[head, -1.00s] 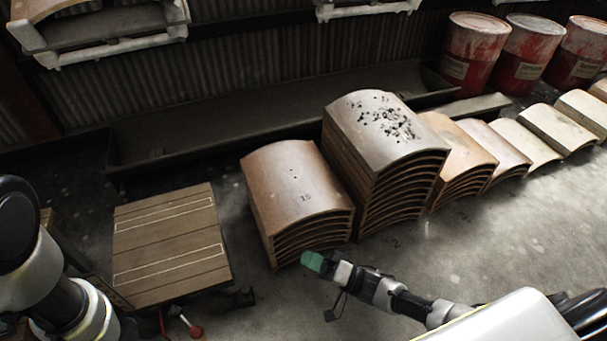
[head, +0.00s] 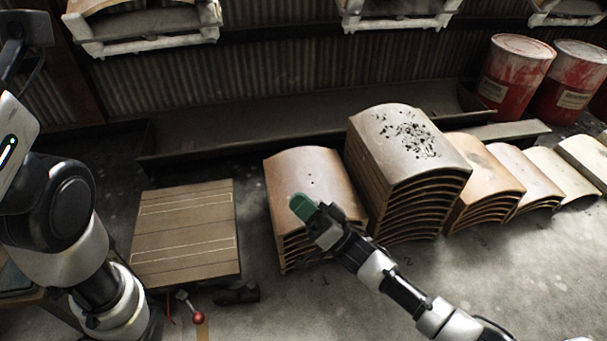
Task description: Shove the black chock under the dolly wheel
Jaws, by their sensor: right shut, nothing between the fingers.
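The dolly (head: 186,228) is a low, flat wooden deck at the left of centre, with pale lines along its planks. A dark, lumpy object (head: 238,292) lies on the floor at its front right corner; it may be the black chock or a wheel, and I cannot tell which. No dolly wheel shows clearly, as the underside is dark. My right gripper (head: 303,207) has green fingertips, shut with nothing between them. It is over the front of the leftmost curved stack, right of the dolly and apart from the dark object. My left gripper is outside the picture.
Stacks of curved panels (head: 410,150) run to the right. A lever with a red knob (head: 198,317) stands at the dolly's front edge. A long dark trough (head: 300,115) and red drums (head: 515,75) are behind. The floor (head: 300,310) at front centre is clear.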

